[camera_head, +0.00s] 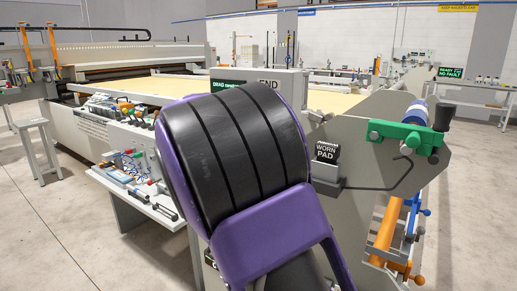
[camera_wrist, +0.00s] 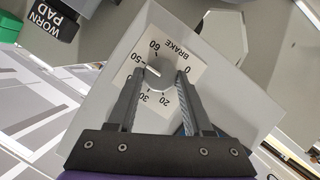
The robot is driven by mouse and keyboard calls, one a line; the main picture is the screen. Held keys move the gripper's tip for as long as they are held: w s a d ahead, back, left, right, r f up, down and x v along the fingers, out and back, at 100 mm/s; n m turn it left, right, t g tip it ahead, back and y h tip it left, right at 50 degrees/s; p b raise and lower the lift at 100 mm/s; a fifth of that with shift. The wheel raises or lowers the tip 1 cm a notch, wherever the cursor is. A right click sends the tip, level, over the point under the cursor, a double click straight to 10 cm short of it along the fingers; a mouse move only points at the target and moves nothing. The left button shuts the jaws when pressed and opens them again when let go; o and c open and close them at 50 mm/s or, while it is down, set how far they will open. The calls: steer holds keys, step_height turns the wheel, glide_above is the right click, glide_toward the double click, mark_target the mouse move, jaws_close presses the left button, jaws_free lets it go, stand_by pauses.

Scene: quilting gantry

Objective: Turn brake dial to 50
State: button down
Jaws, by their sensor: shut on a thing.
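The brake dial is a grey round knob (camera_wrist: 159,75) on a white scale plate (camera_wrist: 177,47) marked BRAKE, with numbers from 0 to 60, upside down in the wrist view. A white pointer mark (camera_wrist: 152,71) on the knob points left, at or close to the 50 mark. My gripper (camera_wrist: 161,77) is shut on the knob, one finger on each side. The fingers cover part of the scale, near 10 and around 40. In the head view my purple and black arm hides the dial and gripper.
A grey box (camera_wrist: 207,88) carries the scale plate. A WORN PAD block (camera_head: 326,153) sits in a bracket on the grey end panel, with a green clamp (camera_head: 404,135) to its right.

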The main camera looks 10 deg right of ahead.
stand_by(0.4)
steer(key=shift+c, duration=1.5)
jaws_free()
steer(key=p+v, duration=0.1)
steer(key=v, duration=1.6)
steer(key=shift+s+r, duration=0.15)
steer(key=shift+r, duration=0.05)
steer(key=shift+a, duration=0.15)
